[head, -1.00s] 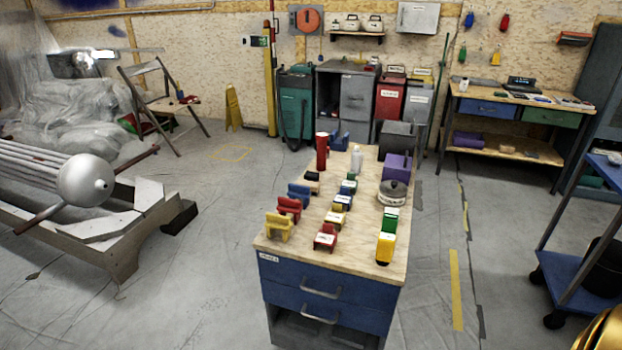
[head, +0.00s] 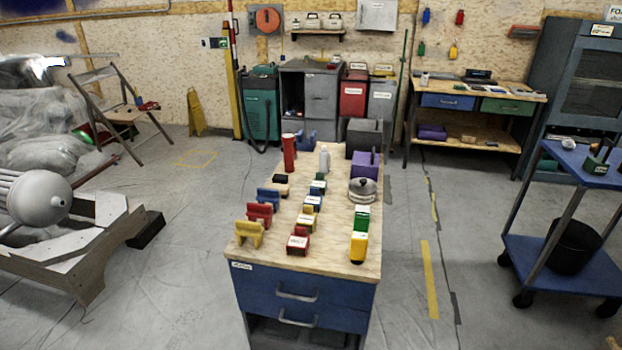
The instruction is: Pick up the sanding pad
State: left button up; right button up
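A wooden-topped workbench (head: 330,250) with blue drawers stands in the middle of the head view. Several small coloured blocks and handled tools are on its top. At the front left are a yellow handled piece (head: 244,234), a red one (head: 260,214) and a blue one (head: 270,198). A red block with a pale label (head: 298,241) and a yellow block (head: 358,248) are near the front edge. I cannot tell which of these, if any, is the sanding pad. Neither of my grippers is in view.
A blue trolley (head: 545,262) with a black bucket (head: 573,246) stands at the right. A low frame (head: 95,248) with a grey cylinder is at the left. A bench (head: 480,100) stands along the back. Floor is clear on both sides of the workbench.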

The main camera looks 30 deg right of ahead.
aim_at(277, 178)
jog(key=i+j+z, duration=0.7)
jog(key=j, duration=0.4)
jog(key=i+l, duration=0.05)
